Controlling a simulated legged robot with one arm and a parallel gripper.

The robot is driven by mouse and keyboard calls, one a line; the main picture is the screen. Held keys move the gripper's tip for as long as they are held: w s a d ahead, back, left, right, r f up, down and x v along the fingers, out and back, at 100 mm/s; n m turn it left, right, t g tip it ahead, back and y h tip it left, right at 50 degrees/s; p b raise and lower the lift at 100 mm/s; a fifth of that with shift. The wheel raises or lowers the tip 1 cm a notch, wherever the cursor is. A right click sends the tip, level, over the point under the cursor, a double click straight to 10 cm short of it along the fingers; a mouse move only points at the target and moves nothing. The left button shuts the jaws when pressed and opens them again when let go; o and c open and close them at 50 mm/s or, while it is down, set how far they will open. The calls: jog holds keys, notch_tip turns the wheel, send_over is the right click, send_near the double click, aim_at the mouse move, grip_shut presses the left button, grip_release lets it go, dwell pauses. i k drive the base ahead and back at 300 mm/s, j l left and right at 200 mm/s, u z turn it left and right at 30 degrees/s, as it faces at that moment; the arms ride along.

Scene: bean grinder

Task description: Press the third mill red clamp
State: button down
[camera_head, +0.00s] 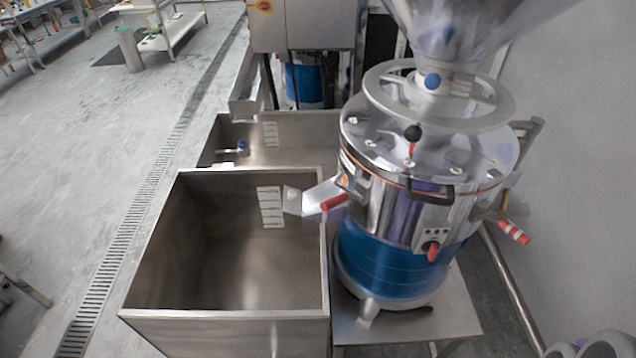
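A mill (395,200) with a polished steel drum and a blue base stands right of centre. A red-handled clamp (335,203) sits at its left side, next to the outlet spout (312,198). A red and white handle (514,232) sticks out at its right side. A lever with a black ball (413,132) and a short red part stands on the lid. A red knob (431,250) is on the small front panel. I cannot tell which of these red parts is the third clamp. My gripper is not in view.
An open steel bin (228,318) stands left of the mill, under the spout. The mill rests on a steel stand (455,315), close to a grey wall (585,170). Another machine (305,25) stands behind. Open floor (75,190) with a drain grate lies left.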

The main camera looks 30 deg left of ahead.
aim_at(327, 205)
jog(key=u, duration=1.45)
jog(key=j+u, duration=0.25)
jog(key=j, duration=0.15)
